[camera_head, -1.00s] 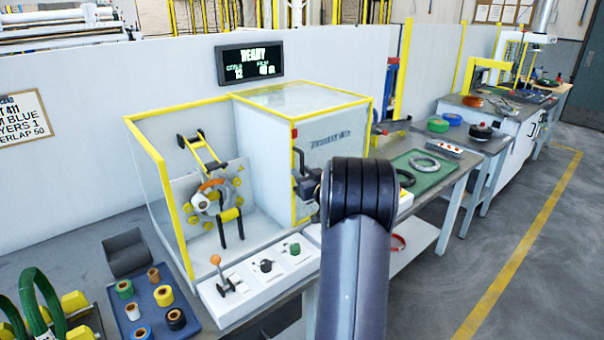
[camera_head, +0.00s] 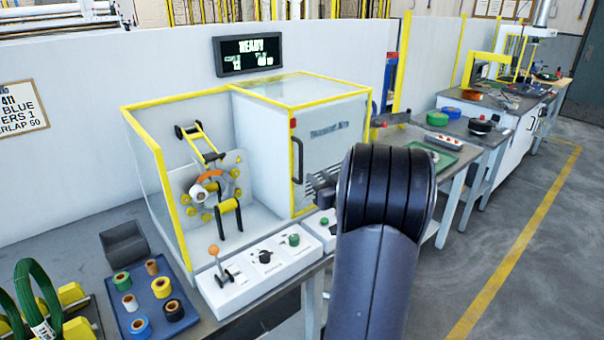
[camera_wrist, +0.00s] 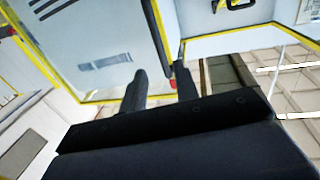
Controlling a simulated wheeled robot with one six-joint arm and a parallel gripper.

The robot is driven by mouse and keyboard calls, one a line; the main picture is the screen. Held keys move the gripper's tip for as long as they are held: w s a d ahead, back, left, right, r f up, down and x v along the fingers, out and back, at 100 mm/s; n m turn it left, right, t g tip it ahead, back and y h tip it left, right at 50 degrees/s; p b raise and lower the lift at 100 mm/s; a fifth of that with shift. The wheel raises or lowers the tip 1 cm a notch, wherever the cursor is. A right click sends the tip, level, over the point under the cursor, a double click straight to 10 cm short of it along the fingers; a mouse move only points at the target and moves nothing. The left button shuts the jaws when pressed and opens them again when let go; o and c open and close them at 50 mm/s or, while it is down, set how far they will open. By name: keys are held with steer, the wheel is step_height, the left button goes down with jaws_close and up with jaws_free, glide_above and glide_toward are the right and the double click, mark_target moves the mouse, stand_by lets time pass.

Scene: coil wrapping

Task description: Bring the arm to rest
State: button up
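My arm (camera_head: 378,240) rises at the lower middle of the head view, with its dark joint in front of the bench to the right of the wrapping machine (camera_head: 330,150). My gripper shows only in part in the head view, beside the machine's door, mostly behind the arm. In the wrist view my gripper (camera_wrist: 162,80) has its two dark fingers apart with nothing between them. The machine's yellow-edged panels (camera_wrist: 100,50) fill the upper part of that view, beyond the fingers. I cannot tell the exact distance to them.
A control panel with an orange-knobbed lever (camera_head: 215,250) stands in front of the machine. A blue tray (camera_head: 130,318) holds several tape rolls. A green coil (camera_head: 38,300) is at the lower left. A green mat (camera_head: 447,157) lies right of the arm. The floor at right is clear.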

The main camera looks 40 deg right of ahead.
mark_target(300, 163)
steer(key=w, duration=0.3)
steer(key=w+d+p, duration=0.1)
steer(key=w, duration=0.3)
steer(key=w+p, duration=0.1)
steer(key=w, duration=0.2)
steer(key=shift+w+d, duration=0.3)
steer(key=shift+d, duration=0.05)
steer(key=shift+w+a+f, duration=0.1)
steer(key=shift+a, duration=0.3)
